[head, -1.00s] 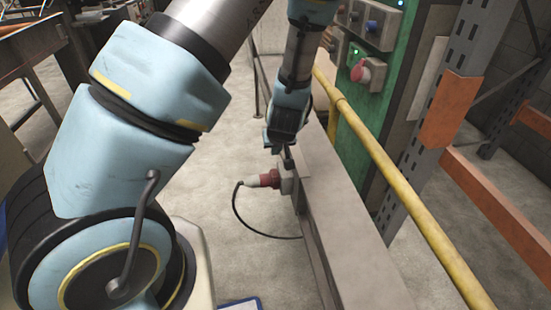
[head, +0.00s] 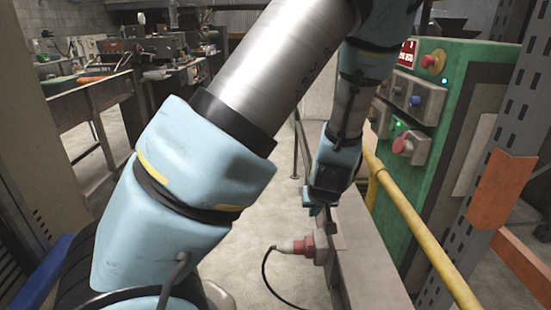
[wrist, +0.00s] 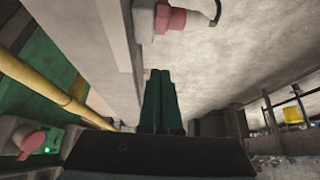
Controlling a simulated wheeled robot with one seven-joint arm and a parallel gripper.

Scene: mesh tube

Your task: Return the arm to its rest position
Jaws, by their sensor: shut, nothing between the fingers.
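My arm reaches from the lower left over the aisle in the head view. My gripper (head: 321,209) points down at its end, just above and beside the red and white plug in its socket (head: 297,245), on the side of the low grey beam. In the wrist view the two dark green fingers of my gripper (wrist: 161,75) lie side by side, shut with nothing between them. The plug (wrist: 170,18) shows beyond them at the top, apart from the fingertips, with its black cable.
A yellow rail (head: 411,217) and the grey beam (head: 371,262) run along the right. Behind them stands a green control cabinet (head: 470,85) with knobs and a red button. An orange and grey rack post (head: 500,185) is at far right. A workbench (head: 90,105) stands at the left. The floor between is clear.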

